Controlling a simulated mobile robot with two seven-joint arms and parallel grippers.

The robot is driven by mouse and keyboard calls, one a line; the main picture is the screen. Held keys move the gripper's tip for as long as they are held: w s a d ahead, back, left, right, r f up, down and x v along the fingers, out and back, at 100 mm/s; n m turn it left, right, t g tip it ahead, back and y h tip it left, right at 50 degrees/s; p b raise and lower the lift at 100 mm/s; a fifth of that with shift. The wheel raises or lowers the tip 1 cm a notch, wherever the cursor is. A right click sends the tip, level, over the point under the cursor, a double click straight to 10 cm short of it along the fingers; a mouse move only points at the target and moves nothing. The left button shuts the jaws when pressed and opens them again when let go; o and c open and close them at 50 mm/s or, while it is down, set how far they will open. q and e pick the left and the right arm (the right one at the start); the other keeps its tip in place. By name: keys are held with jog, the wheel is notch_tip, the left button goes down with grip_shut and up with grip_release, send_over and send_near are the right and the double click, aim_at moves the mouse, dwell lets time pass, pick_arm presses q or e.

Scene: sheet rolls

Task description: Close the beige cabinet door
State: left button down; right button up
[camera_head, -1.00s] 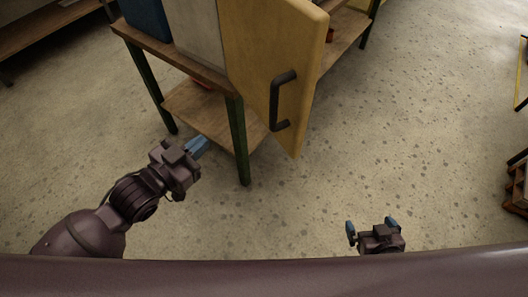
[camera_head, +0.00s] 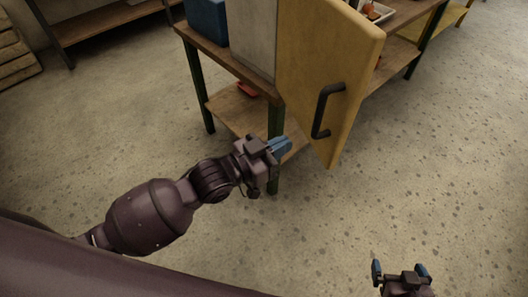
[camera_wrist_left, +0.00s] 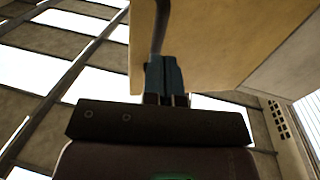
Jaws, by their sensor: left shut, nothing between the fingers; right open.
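The beige cabinet door (camera_head: 318,62) stands open at the side of a grey cabinet (camera_head: 251,35) on a wooden shelf table. Its dark handle (camera_head: 322,112) faces me. My left gripper (camera_head: 284,146) is shut and empty, in front of the table leg, left of and below the handle in the head view. In the left wrist view, the shut blue fingertips (camera_wrist_left: 164,68) point up toward the door's beige panel (camera_wrist_left: 215,35), with the dark handle (camera_wrist_left: 160,22) just beyond them; contact cannot be told. My right gripper (camera_head: 400,270) is open and empty, low at the right over the floor.
The wooden table (camera_head: 222,58) has green legs and a lower shelf with a red item (camera_head: 247,89). A blue box (camera_head: 207,20) stands left of the cabinet. Wooden planks or a pallet (camera_head: 15,50) lie at far left. The floor at right is clear.

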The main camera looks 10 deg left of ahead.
aim_at(313, 131)
pick_arm(q)
jog(key=shift+x, duration=3.05)
jog(key=shift+f, duration=0.1)
